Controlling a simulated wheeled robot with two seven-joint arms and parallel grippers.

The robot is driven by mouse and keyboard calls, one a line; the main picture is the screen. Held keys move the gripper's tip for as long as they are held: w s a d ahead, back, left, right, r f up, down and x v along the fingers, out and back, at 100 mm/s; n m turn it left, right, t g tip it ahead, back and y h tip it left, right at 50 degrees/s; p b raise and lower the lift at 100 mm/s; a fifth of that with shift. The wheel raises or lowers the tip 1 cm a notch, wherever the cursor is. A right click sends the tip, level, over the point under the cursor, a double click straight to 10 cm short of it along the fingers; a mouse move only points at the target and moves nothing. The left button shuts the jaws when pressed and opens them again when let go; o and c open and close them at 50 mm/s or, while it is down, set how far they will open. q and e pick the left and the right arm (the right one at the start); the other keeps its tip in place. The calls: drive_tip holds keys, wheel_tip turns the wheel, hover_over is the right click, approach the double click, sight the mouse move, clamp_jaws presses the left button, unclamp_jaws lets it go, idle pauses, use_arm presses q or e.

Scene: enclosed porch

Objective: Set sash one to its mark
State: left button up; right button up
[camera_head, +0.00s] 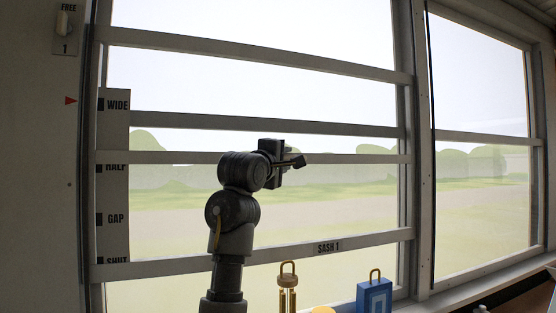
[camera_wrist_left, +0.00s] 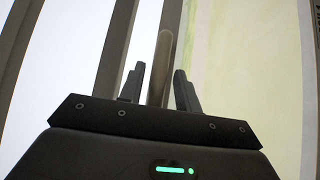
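Sash one is a pale frame in the large window, with its bottom rail (camera_head: 330,248) labelled SASH 1. That rail crosses the scale board (camera_head: 114,190) near SHUT; another rail crosses it at HALF. A red pointer (camera_head: 70,100) is level with WIDE. My left gripper (camera_head: 297,160) is in front of the rail at the HALF level. In the left wrist view its fingers (camera_wrist_left: 160,88) stand apart, with a grey-tan bar (camera_wrist_left: 162,60) between them and gaps on both sides. My right gripper is out of view.
A latch plate marked FREE 1 (camera_head: 66,28) is on the wall at the upper left. A brass piece with a loop (camera_head: 287,287), a yellow-orange object (camera_head: 322,310) and a blue block with a brass loop (camera_head: 375,297) stand low in front of the window. A second window (camera_head: 485,160) is on the right.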

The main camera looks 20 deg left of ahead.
use_arm(q)
drive_tip(key=shift+o, duration=0.2)
drive_tip(key=shift+w+d, duration=0.1)
drive_tip(key=shift+s+a+r, duration=0.15)
drive_tip(key=shift+s+a, duration=0.1)
drive_tip(key=shift+a, duration=0.2)
drive_tip(key=shift+s+a, duration=0.15)
drive_tip(key=shift+s, duration=0.3)
drive_tip(key=s+f+b, duration=0.1)
drive_tip(key=s+b, duration=0.1)
drive_tip(key=s, duration=0.7)
drive_tip(key=shift+s+a+f+b, duration=0.25)
drive_tip(key=shift+s+a+b, duration=0.05)
drive_tip(key=shift+s, duration=0.05)
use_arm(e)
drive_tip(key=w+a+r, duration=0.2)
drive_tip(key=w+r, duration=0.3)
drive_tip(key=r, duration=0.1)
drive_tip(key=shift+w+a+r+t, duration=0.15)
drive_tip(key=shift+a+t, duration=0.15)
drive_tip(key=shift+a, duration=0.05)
